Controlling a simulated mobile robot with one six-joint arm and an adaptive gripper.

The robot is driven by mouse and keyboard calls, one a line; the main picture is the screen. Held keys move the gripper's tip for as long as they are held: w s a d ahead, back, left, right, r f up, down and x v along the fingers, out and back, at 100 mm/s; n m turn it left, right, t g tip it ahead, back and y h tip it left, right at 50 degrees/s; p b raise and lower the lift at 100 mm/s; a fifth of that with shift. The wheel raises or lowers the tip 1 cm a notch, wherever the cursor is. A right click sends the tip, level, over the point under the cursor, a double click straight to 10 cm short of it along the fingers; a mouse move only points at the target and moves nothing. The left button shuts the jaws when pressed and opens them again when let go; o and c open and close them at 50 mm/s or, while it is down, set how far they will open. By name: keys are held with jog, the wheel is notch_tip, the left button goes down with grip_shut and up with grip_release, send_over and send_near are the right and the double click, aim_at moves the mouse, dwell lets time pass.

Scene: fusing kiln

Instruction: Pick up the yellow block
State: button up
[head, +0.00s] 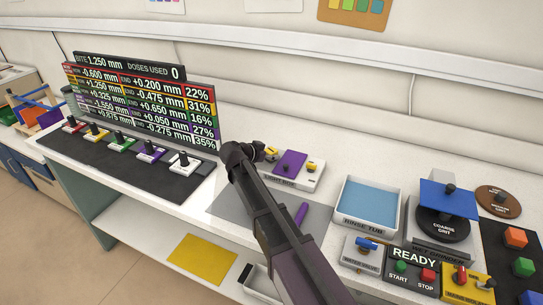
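I cannot make out a plain yellow block for certain. My dark arm rises from the bottom middle to a dark end (239,155) in front of the light box. No fingertips can be told apart there, so its opening is unclear. The arm hides part of the grey mat and bench behind it.
The light box (287,184) carries a purple sheet and yellow fittings. A rinse tub (367,203), grinder (446,210) and yellow switch panel (460,293) stand to the right. A display board (140,105) stands left behind several levers. A yellow sheet (203,258) lies on the lower shelf.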

aim_at(271, 150)
grip_shut()
notch_tip(271, 150, up, 10)
jog(key=p, duration=1)
dwell(0.6)
